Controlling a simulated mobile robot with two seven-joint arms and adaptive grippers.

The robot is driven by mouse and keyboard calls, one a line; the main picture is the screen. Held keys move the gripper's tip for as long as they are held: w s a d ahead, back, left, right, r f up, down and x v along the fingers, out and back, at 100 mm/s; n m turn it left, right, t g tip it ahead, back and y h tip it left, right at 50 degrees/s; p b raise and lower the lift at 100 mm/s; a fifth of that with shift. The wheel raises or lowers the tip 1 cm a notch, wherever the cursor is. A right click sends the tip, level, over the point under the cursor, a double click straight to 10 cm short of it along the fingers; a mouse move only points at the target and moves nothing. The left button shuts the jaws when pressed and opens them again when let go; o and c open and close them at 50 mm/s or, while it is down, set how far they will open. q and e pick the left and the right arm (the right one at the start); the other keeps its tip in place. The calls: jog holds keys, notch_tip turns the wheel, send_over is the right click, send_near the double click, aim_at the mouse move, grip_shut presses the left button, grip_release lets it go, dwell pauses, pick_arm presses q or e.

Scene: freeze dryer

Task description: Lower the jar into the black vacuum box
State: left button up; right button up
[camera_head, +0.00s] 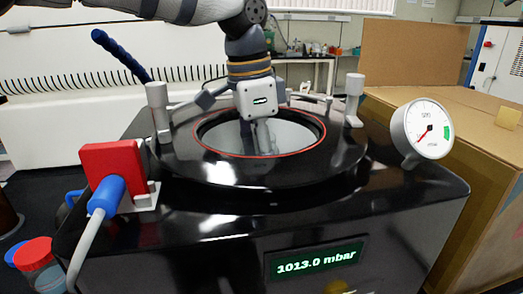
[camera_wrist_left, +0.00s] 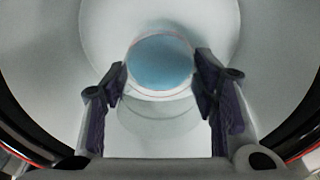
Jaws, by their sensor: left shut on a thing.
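The black vacuum box (camera_head: 230,240) stands in front of me with its round top opening uncovered, edged by a red ring. My left gripper (camera_head: 262,135) reaches down from above into the opening, near its middle. In the left wrist view, my left gripper (camera_wrist_left: 162,78) is shut on the jar (camera_wrist_left: 160,62), a clear vessel with a pale blue round face between the two fingers. The pale inner walls of the box surround it. I cannot tell whether the jar touches the box floor. In the head view the jar is hardly discernible. My right gripper is not in view.
Metal posts (camera_head: 158,110) (camera_head: 354,97) rise beside the opening. A round gauge (camera_head: 421,130) stands at the right, and a red block (camera_head: 113,170) with a blue plug (camera_head: 106,195) at the left. The display (camera_head: 316,260) reads 1013.0 mbar. A cardboard box (camera_head: 470,150) stands to the right.

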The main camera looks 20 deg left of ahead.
pick_arm(q)
jog(key=shift+f, duration=0.2)
dwell(0.5)
jog(key=o, duration=1.6)
jog(key=shift+c, duration=0.2)
jog(key=o, duration=0.5)
jog(key=shift+r, duration=8)
